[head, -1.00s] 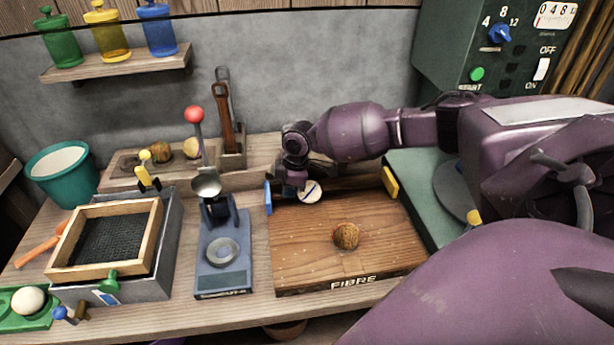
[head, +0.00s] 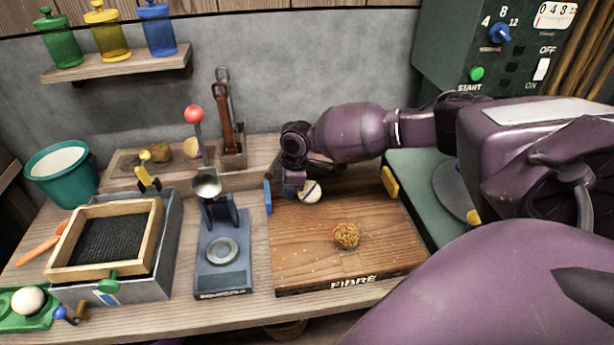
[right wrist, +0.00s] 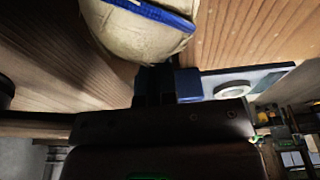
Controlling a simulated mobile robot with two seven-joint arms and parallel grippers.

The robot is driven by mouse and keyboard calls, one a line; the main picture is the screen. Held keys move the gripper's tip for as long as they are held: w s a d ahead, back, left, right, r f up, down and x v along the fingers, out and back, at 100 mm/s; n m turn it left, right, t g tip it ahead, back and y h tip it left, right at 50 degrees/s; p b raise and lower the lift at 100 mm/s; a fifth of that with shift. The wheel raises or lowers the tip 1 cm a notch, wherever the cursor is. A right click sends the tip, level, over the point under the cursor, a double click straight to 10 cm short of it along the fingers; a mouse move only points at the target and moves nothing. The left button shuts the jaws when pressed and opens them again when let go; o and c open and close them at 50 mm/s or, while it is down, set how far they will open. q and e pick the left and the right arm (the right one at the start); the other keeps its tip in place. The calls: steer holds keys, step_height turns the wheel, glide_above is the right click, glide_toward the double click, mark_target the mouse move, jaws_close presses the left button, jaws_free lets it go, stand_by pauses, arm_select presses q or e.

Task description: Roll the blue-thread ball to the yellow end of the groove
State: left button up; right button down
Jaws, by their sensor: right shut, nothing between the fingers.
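The pale ball with a blue thread band (head: 309,192) sits at the back of the wooden board, near the blue end marker (head: 267,197). The yellow end marker (head: 390,182) is at the right of the board's back edge. The groove between them is mostly hidden by my right arm. My right gripper (head: 292,190) is shut and empty, low at the left side of the ball. In the right wrist view the ball (right wrist: 130,40) is large and close to the fingertips (right wrist: 154,88); I cannot tell whether they touch. My left gripper is out of view.
A brown fibre ball (head: 345,235) lies on the board marked FIBRE (head: 300,255). A blue-grey press (head: 223,265) with a red-knobbed lever stands left of it. A green mat (head: 415,185) lies right of the board. The board's front is otherwise clear.

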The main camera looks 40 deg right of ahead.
mark_target(307, 184)
steer(key=shift+w+a, duration=0.3)
steer(key=shift+a, duration=0.2)
steer(key=shift+s+d, duration=0.1)
steer(key=s+d, duration=0.2)
steer(key=d, duration=0.1)
steer(key=s+d+p, duration=0.1)
steer(key=d, duration=0.1)
steer(key=shift+a, duration=0.1)
steer(key=shift+w, duration=0.1)
steer(key=shift+w+a, duration=0.45)
steer(key=shift+a, duration=0.3)
